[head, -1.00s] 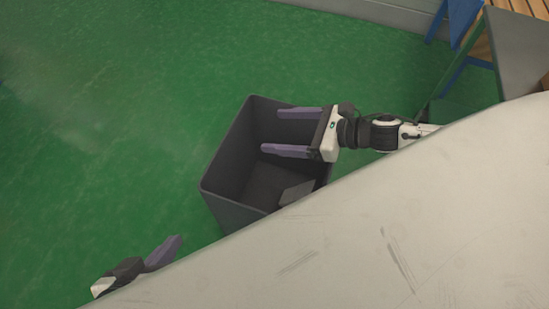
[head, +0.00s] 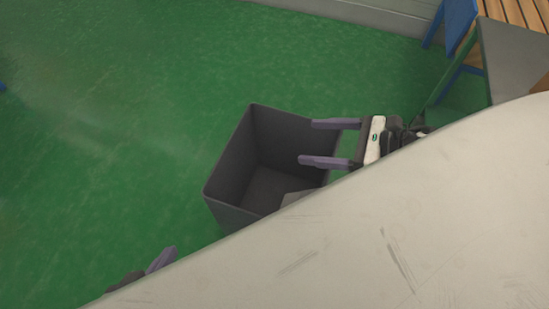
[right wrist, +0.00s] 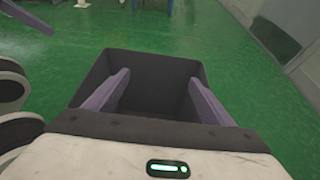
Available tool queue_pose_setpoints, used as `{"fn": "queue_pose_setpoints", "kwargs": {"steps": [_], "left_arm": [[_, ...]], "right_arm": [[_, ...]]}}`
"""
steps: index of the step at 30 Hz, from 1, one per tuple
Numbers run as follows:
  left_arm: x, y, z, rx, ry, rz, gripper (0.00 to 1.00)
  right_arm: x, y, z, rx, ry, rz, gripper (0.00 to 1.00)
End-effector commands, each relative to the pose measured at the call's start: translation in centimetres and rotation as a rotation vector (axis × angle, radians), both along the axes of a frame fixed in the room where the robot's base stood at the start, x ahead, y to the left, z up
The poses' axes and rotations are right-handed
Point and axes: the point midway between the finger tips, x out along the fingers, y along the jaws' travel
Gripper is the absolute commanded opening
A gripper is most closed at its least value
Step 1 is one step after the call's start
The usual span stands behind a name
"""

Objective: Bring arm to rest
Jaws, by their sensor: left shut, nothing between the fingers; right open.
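My right gripper (head: 318,143) is open and empty, its two purple fingers apart over the right rim of a dark grey open-topped bin (head: 228,160). In the right wrist view the fingers (right wrist: 155,92) spread on either side, with the bin (right wrist: 150,65) beyond and between them. My left gripper (head: 161,260) shows only in part at the lower left of the head view, in front of the bin and apart from it. Its purple finger part is shut with nothing visible in it. The rest of it is hidden by the large pale surface.
A large pale scuffed surface (head: 400,220), perhaps part of my own body, covers the lower right. A wooden slatted piece with blue and grey parts (head: 515,50) stands at the upper right. Open green floor (head: 120,110) lies left of the bin.

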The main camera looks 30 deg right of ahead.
Motion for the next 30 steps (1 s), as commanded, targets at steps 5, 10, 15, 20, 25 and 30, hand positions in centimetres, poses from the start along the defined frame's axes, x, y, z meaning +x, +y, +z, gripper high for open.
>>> {"fn": "queue_pose_setpoints", "kwargs": {"steps": [5,10,15,20,25,30], "left_arm": [[0.0,0.0,0.0,0.0,-0.001,0.002,0.0],[0.0,0.0,0.0,0.0,-0.001,0.002,0.0],[0.0,0.0,0.0,-0.001,-0.002,0.0,0.0],[0.0,0.0,0.0,-0.001,-0.001,0.0,0.0],[0.0,0.0,0.0,-0.001,-0.001,0.0,0.0],[0.0,0.0,0.0,0.0,-0.001,0.0,0.0]], "right_arm": [[0.0,0.0,0.0,0.0,0.0,0.0,0.76],[0.0,0.0,0.0,0.0,0.0,0.0,0.76],[0.2,0.2,-0.1,0.029,0.022,-0.037,0.76],[1.3,1.0,-0.5,0.244,0.181,-0.308,0.76],[1.7,1.5,-1.4,0.684,0.467,-0.8,0.76],[-0.7,1.9,-2.5,1.176,0.736,-1.307,0.76]]}}
